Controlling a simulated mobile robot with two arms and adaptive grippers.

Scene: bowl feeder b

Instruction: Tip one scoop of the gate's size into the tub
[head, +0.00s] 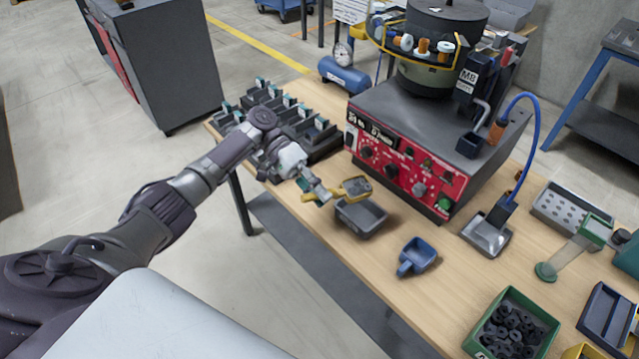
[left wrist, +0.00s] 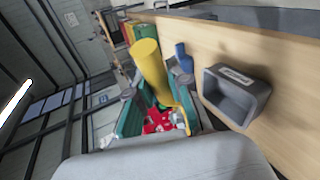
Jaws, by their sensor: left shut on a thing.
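My left gripper (head: 319,191) is shut on the yellow handle of a small scoop (head: 344,188). The scoop's bowl has a grey inside; what it holds is too small to make out. In the head view the scoop shows just behind the near grey tub (head: 347,221), overlapping its far rim. I cannot tell whether they touch. The left wrist view shows the yellow handle (left wrist: 150,68) between my teal fingers, with the tub (left wrist: 232,105) to the right. The gate on the bowl feeder (head: 425,72) carries a label that seems to read M8. My right gripper is not in view.
A blue scoop (head: 416,257) lies on the table right of the tub. A red-fronted control box (head: 405,160) stands behind. Dark bins (head: 262,108) stand at the back left. A green bin (head: 541,345) of black parts is at the front right. Bare wood surrounds the blue scoop.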

